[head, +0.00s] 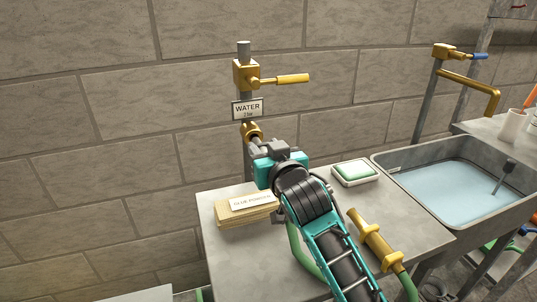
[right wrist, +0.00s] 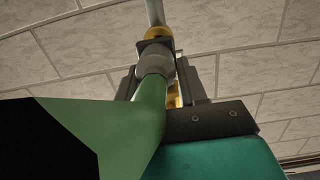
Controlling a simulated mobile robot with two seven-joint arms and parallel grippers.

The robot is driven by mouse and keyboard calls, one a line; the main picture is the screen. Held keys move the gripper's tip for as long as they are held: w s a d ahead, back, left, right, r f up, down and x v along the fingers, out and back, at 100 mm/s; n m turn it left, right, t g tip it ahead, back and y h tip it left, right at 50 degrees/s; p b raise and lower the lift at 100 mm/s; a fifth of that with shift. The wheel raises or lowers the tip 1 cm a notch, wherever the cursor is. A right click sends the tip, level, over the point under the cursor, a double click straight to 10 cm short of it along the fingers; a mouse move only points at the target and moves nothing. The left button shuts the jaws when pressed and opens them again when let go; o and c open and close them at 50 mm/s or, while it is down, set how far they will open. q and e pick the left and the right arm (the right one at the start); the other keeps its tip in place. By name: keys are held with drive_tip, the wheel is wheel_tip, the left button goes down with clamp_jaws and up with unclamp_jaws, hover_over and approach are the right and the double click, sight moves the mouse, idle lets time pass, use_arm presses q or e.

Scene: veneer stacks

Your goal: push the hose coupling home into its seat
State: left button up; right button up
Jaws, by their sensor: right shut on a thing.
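The grey hose coupling (right wrist: 153,62) is on the end of a green hose (right wrist: 150,105). In the right wrist view my right gripper (right wrist: 156,72) is shut around it, one finger on each side. The brass seat (right wrist: 157,33) is right beyond the coupling and roughly in line with it. In the head view the seat (head: 251,130) is on the standpipe below the WATER sign (head: 248,108), and my right gripper (head: 262,146) is just in front of it. Gripper and arm hide most of the coupling there. I cannot tell whether a gap is left. My left gripper is out of view.
A brass valve with a lever (head: 292,78) is above the sign. On the bench (head: 235,260) are a labelled veneer stack (head: 247,212), a green sponge in a dish (head: 355,172) and a brass nozzle (head: 372,236). A water-filled sink (head: 440,190) is at right.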

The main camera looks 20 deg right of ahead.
sight(258, 141)
drive_tip(key=shift+w, duration=0.15)
idle(0.4)
drive_tip(key=shift+p, duration=0.45)
idle(0.4)
drive_tip(key=shift+r+p, duration=0.1)
drive_tip(key=shift+p, duration=0.2)
drive_tip(key=shift+w, duration=2.5)
drive_tip(key=o, duration=1.2)
drive_tip(key=s+r, duration=0.1)
drive_tip(key=s, duration=1.1)
drive_tip(key=shift+s+d+r, duration=0.15)
drive_tip(key=shift+s, duration=0.25)
